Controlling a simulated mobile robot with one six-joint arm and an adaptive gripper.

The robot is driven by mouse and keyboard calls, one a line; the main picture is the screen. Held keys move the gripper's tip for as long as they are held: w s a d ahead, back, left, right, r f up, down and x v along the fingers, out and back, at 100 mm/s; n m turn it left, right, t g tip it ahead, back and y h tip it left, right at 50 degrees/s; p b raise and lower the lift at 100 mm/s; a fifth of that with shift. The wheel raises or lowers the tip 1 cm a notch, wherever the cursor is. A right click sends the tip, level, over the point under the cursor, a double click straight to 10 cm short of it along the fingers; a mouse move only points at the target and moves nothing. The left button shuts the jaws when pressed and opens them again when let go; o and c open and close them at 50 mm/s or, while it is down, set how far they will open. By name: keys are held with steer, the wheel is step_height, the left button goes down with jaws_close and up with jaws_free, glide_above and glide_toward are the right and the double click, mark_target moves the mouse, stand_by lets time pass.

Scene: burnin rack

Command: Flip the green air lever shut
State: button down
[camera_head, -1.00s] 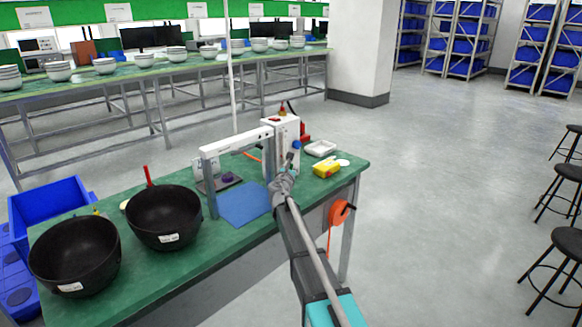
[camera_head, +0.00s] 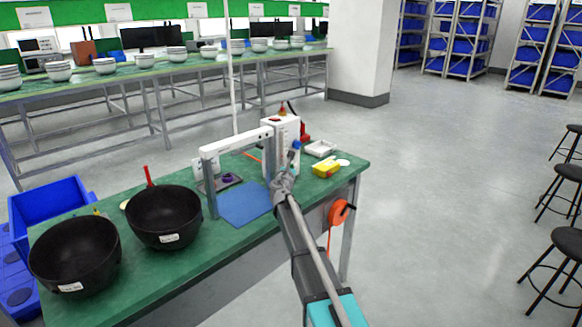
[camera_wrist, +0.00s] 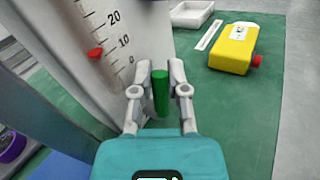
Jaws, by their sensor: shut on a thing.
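The green lever (camera_wrist: 160,92) stands upright in the wrist view, between the two fingertips of my gripper (camera_wrist: 158,84). My gripper is shut on it, with one finger on each side. The lever is beside the white panel (camera_wrist: 113,30), which carries a printed scale and a red pointer. In the head view my gripper (camera_head: 289,166) is at the front of the white unit (camera_head: 281,127) on the green table. The lever cannot be made out there, and the lever's base is hidden in the wrist view.
A yellow box (camera_head: 326,168) and a white tray (camera_head: 321,148) lie right of the unit. A white bridge frame (camera_head: 235,142) stands at its left over a blue mat (camera_head: 244,204). Two black bowls (camera_head: 165,216) sit at the table's left.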

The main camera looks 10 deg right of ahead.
steer(key=shift+w+d+r+g+p, duration=0.1)
steer(key=shift+g+p, duration=0.2)
steer(key=shift+p, duration=0.35)
steer(key=p, duration=0.1)
steer(key=m+g+y+p, duration=0.1)
steer(key=shift+w+d+g+p, duration=0.2)
steer(key=shift+d+g+p, duration=0.1)
steer(key=shift+p, duration=0.05)
steer(key=m+g+y+p, duration=0.1)
steer(key=p, duration=0.1)
steer(key=d+f+m+g+y+p, duration=0.1)
steer(key=g+p, duration=0.1)
steer(key=shift+w+f, duration=0.15)
steer(key=shift+w, duration=0.2)
steer(key=g+y+p, duration=0.1)
steer(key=m+y+p, duration=0.1)
steer(key=f+g, duration=0.1)
steer(key=shift+w+d+f+m+g+y+p, duration=0.1)
steer(key=shift+w+d+m+g+y+p, duration=0.2)
steer(key=shift+y+p, duration=0.1)
steer(key=shift+f+m+g+y+p, duration=0.3)
steer(key=shift+f+m+g+y, duration=0.35)
steer(key=shift+g+y, duration=0.5)
steer(key=shift+s+f, duration=0.1)
steer(key=c, duration=0.9)
jaws_free()
